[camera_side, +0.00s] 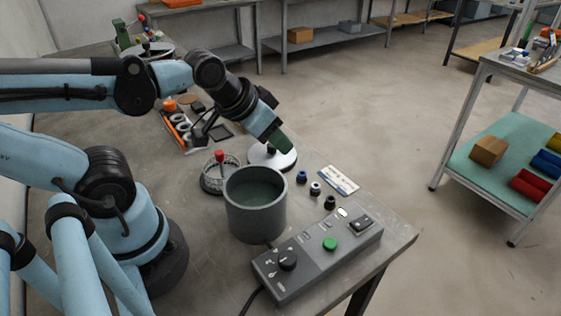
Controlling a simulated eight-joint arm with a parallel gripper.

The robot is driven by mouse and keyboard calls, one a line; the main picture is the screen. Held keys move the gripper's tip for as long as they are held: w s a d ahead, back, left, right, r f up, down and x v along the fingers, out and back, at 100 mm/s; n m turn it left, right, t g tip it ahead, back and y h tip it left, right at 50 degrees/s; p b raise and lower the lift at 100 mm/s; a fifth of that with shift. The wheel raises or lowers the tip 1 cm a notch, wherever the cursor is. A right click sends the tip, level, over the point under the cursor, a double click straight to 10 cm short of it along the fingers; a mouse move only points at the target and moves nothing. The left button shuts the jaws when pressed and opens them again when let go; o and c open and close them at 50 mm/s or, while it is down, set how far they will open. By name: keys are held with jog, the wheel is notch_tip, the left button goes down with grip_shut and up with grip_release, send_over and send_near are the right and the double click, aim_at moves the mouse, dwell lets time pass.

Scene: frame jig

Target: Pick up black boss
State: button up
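Small round bosses stand in a short row on the table, right of the grey pot. The nearest is a black boss (330,202). Behind it is a black boss with a pale ring or top (315,188). The farthest is a dark blue one (302,176). My gripper (284,143) is above and behind the row, to its left, pointing down and right over a white disc (283,161) with a dark centre. The gripper's end looks dark green. It is apart from the bosses, and its fingers are too small to tell open from shut.
A grey pot (256,218) stands left of the bosses, with a red-knobbed wire basket (221,176) behind it. A control box (318,253) with a green button lies in front. A printed card (339,180) lies right of the bosses, near the table edge. An orange tray (178,127) is farther back.

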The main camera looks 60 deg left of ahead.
jog(key=shift+w+d, duration=0.1)
jog(key=g, duration=0.6)
send_near(331, 199)
notch_tip(331, 199, down, 3)
jog(key=shift+w+d+r, duration=0.1)
jog(key=shift+d+r, duration=0.05)
jog(key=shift+r, duration=0.05)
jog(key=shift+w+a+f, duration=0.1)
jog(key=shift+w+f, duration=0.1)
jog(key=shift+f, duration=1.4)
jog(key=shift+w+a+f, duration=0.1)
jog(key=shift+w+f, duration=0.05)
jog(key=shift+f, duration=1.4)
grip_shut()
